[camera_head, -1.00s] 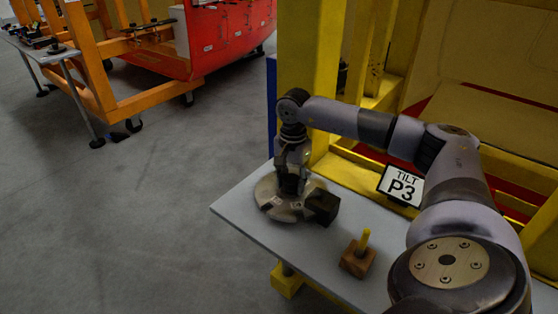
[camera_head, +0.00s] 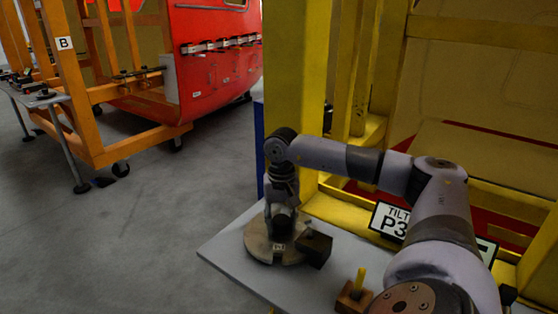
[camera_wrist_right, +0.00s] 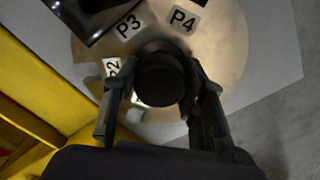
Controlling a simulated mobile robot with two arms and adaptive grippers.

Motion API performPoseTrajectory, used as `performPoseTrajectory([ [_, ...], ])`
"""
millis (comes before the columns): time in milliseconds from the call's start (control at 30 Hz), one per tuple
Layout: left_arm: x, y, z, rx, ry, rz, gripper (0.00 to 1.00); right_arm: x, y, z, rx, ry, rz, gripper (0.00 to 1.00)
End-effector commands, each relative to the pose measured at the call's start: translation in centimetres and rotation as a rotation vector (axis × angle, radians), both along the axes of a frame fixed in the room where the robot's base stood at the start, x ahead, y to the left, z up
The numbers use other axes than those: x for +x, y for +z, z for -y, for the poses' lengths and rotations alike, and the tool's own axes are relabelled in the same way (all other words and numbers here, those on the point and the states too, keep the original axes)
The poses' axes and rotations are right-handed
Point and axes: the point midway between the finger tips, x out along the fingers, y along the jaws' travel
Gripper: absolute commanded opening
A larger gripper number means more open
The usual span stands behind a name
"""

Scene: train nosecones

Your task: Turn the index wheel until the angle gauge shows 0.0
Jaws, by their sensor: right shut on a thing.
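The index wheel (camera_head: 257,246) is a round tan disc on the grey table's far left part. In the right wrist view the wheel (camera_wrist_right: 225,45) shows white labels P3, P4 and a partly covered P2. My right gripper (camera_head: 283,228) reaches down from above at its middle. In the right wrist view my gripper (camera_wrist_right: 160,98) has its fingers on both sides of a dark round knob (camera_wrist_right: 160,78) and is shut on it. A white sign (camera_head: 389,219) reads TILT P3. A panel with a green edge (camera_head: 487,252) is mostly hidden behind my arm; no angle reading is legible. My left gripper is out of view.
A dark block (camera_head: 315,248) stands at the wheel's right edge. A wooden block with a yellow peg (camera_head: 358,285) is nearer on the grey table (camera_head: 232,262). A yellow frame (camera_head: 300,90) rises behind. An orange frame with a red shell stands far left; grey floor lies between.

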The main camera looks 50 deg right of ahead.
Motion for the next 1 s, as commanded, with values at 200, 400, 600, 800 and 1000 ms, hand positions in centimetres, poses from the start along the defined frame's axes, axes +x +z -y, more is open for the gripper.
performPoseTrajectory([
  [200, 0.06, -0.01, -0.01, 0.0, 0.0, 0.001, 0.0, 0.05, 0.15, 0.06, 0.001, 0.014, 0.005, 0.0],
  [400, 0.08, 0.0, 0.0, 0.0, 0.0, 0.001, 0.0, 0.05, 0.15, 0.06, 0.001, 0.014, 0.005, 0.0],
  [600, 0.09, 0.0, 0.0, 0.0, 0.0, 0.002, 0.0, 0.04, 0.14, 0.06, 0.001, 0.013, 0.004, 0.46],
  [800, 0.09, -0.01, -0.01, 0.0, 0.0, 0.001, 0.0, -0.01, 0.06, 0.05, 0.0, 0.013, 0.001, 0.59],
  [1000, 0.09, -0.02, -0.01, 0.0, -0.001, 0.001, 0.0, -0.02, 0.02, 0.03, 0.001, 0.014, 0.001, 0.59],
])
